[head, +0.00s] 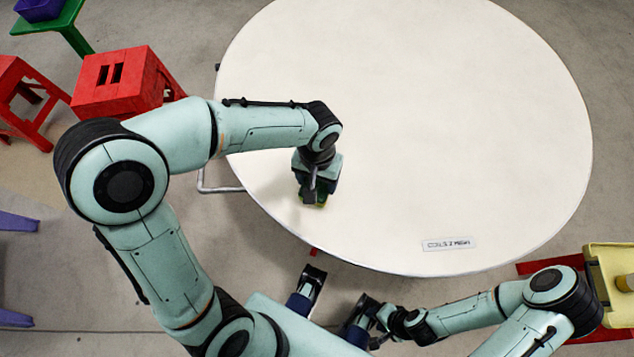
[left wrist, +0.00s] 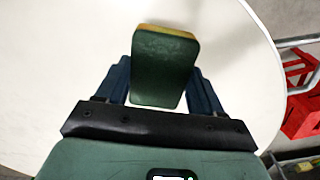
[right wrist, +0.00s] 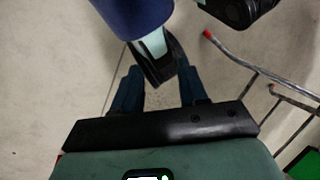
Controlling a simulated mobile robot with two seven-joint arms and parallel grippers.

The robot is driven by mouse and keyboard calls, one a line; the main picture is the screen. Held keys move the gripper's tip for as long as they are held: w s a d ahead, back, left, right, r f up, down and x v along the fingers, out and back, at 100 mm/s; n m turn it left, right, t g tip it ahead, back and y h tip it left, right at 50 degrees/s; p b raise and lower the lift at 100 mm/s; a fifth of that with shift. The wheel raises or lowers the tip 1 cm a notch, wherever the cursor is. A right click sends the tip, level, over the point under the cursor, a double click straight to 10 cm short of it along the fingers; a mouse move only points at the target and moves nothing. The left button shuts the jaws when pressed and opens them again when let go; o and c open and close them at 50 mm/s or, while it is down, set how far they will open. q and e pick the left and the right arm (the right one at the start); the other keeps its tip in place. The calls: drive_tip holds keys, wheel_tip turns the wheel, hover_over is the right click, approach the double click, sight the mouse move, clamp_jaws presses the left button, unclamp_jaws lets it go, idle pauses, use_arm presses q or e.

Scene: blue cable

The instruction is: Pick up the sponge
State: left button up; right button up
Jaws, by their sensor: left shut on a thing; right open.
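The sponge (left wrist: 165,68) is green with a yellow layer along its far edge in the left wrist view. My left gripper (left wrist: 163,88) is shut on it, with a dark blue finger on each side. In the head view the left gripper (head: 314,197) points down over the near left part of the round white table, and a small part of the sponge (head: 321,204) shows under it. I cannot tell whether the sponge touches the tabletop. My right gripper (right wrist: 158,95) is open and empty, below the table's near edge in the head view.
The round white table (head: 430,110) is mostly clear, with a small printed label (head: 449,243) near its front edge. Red stools (head: 115,82) stand at the left. A yellow container (head: 610,280) is at the right. A metal rail (right wrist: 262,75) shows near the right gripper.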

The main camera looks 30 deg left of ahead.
sight(317, 183)
use_arm(q)
wheel_tip(317, 183, up, 16)
drive_tip(key=p, duration=0.3)
